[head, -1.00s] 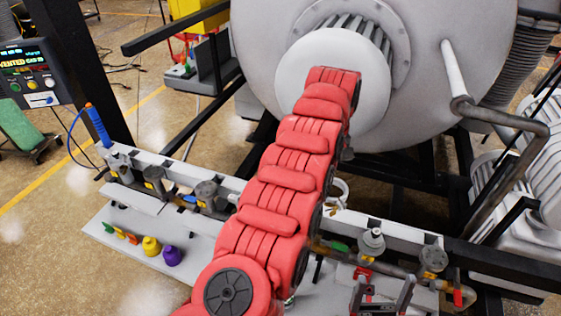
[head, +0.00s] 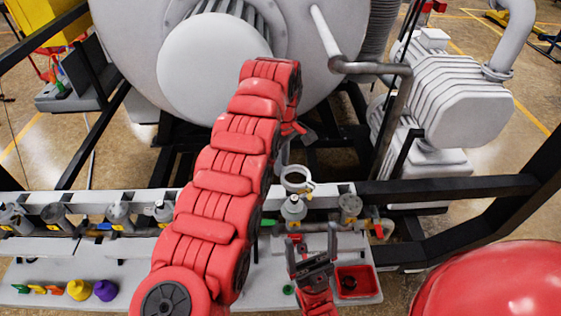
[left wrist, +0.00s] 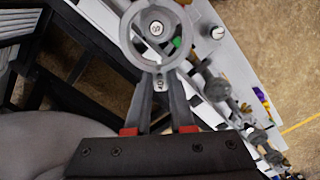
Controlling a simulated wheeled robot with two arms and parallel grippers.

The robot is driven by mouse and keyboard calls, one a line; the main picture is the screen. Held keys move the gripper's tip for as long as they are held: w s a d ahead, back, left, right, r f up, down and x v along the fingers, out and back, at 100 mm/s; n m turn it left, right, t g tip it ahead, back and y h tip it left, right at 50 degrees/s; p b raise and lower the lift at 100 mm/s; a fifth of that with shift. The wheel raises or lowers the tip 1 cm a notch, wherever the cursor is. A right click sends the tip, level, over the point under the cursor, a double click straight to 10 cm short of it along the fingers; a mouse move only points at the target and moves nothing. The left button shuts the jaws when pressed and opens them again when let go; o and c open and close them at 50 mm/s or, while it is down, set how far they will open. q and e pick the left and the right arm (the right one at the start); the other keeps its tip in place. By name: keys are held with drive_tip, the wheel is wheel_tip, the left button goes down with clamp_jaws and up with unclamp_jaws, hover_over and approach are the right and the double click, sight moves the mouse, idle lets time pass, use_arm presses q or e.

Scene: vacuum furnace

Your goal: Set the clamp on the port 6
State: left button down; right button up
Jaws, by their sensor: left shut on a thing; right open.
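My left gripper (left wrist: 161,86) is shut on a grey ring-shaped clamp (left wrist: 135,36) by its lug. In the head view, the pale clamp (head: 297,188) is just above a grey port (head: 293,209) on the rail. In the left wrist view, a port top (left wrist: 156,29) with a small mark shows through the ring; I cannot read the mark surely. Whether the ring is around the port or only above it is unclear. In the head view my left gripper (head: 284,163) is mostly hidden by its red arm. My right gripper (head: 313,250) is open and empty, in front of the port.
Other ports (head: 118,213) line the rail to the left, and another port (head: 350,207) stands to the right. A red bin (head: 356,281) lies on the shelf beside my right gripper. Yellow (head: 79,290) and purple (head: 106,290) pieces sit at the left. The furnace (head: 130,50) stands behind.

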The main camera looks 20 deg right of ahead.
use_arm(q)
drive_tip(key=shift+f+b, duration=0.55)
drive_tip(key=shift+f, duration=1.6)
drive_tip(key=shift+f+b, duration=0.95)
drive_tip(key=shift+f, duration=3.3)
drive_tip(key=c, duration=0.7)
unclamp_jaws()
